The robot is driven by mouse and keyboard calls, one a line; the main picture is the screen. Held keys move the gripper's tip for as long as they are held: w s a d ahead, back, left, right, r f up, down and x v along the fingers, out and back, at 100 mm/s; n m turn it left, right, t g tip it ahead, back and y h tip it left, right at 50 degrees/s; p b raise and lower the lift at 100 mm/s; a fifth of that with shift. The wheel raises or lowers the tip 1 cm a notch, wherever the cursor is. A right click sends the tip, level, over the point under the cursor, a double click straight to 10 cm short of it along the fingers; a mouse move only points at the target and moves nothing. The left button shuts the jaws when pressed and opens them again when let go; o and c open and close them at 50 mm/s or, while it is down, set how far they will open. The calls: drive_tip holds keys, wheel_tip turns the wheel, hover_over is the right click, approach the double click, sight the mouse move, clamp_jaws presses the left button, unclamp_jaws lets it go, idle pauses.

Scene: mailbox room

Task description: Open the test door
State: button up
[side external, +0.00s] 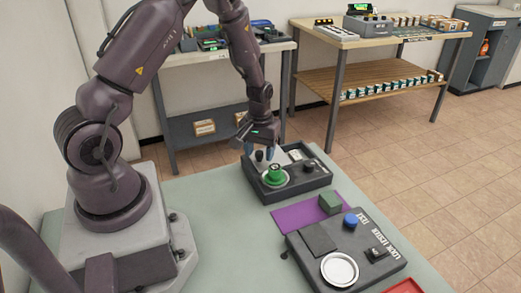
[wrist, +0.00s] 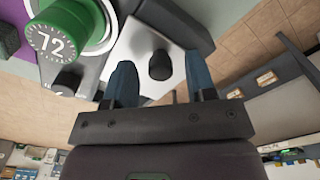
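A dark box (side external: 318,182) on the green table has a green dial (side external: 277,173) and a white panel with a black knob. In the wrist view the dial (wrist: 66,32) reads 72, and the white panel (wrist: 138,45) carries the black knob (wrist: 160,66). My gripper (side external: 261,153) is over the box's far left side. In the wrist view its blue fingers (wrist: 161,80) are apart, on either side of the knob, with gaps visible. No label marks which part is the test door.
A dark unit marked "TEST" and "LOCK TESTER" (side external: 310,253) lies nearer, with a blue knob (side external: 350,221) and a white round dish (side external: 339,269). A green block (side external: 330,203) sits on a purple mat (side external: 297,217). Shelving stands behind.

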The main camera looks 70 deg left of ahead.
sight(259, 152)
wheel_tip(259, 152, up, 13)
idle(0.7)
drive_tip(key=shift+s, duration=0.1)
drive_tip(key=s+d+r+m+t, duration=0.5)
drive_tip(key=s+d+r+m, duration=0.4)
drive_tip(key=s+d+r, duration=0.5)
wheel_tip(259, 152, up, 2)
drive_tip(key=shift+d+r+t, duration=0.25)
drive_tip(key=shift+d+t, duration=0.05)
drive_tip(key=shift+d, duration=0.7)
